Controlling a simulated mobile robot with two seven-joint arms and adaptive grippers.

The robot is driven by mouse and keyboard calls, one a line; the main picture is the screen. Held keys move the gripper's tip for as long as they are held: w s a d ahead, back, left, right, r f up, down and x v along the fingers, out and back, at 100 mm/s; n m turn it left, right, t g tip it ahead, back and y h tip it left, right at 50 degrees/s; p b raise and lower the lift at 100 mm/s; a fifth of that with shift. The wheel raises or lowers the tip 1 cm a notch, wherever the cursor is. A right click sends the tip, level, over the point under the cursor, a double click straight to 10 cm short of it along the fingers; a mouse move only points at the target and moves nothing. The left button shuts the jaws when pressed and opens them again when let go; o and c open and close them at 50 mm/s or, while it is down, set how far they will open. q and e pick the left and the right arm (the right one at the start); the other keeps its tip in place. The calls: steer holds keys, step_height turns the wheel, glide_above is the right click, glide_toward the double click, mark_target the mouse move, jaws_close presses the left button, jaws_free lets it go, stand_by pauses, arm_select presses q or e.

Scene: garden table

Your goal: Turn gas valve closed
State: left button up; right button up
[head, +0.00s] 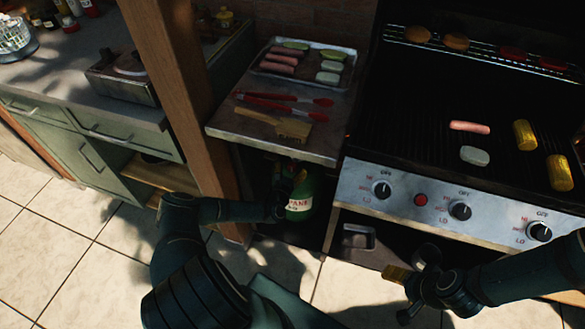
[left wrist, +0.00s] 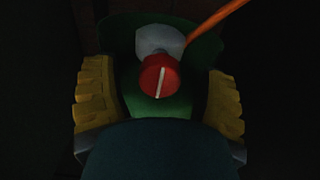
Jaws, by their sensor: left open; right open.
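The green propane tank (head: 300,197) stands in the dark space under the grill's side shelf, with a white and red label facing out. Its red round valve knob (left wrist: 157,75), with a white line tilted slightly from upright, shows in the left wrist view. My left gripper (head: 288,182) is at the top of the tank. In the left wrist view its yellow finger pads (left wrist: 160,97) are wide apart on either side of the knob, with gaps to it. My right gripper (head: 404,277) is open and empty in front of the grill.
An orange hose (left wrist: 214,22) leaves the valve toward the upper right. The side shelf (head: 225,125) above holds a food tray, red tongs and a brush. A wooden post (head: 180,90) stands left of the tank. The grill's knob panel (head: 440,205) is at right.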

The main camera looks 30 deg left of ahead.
arm_select(q)
steer(key=shift+w+a, duration=0.1)
steer(key=shift+w, duration=0.45)
steer(key=c, duration=1.2)
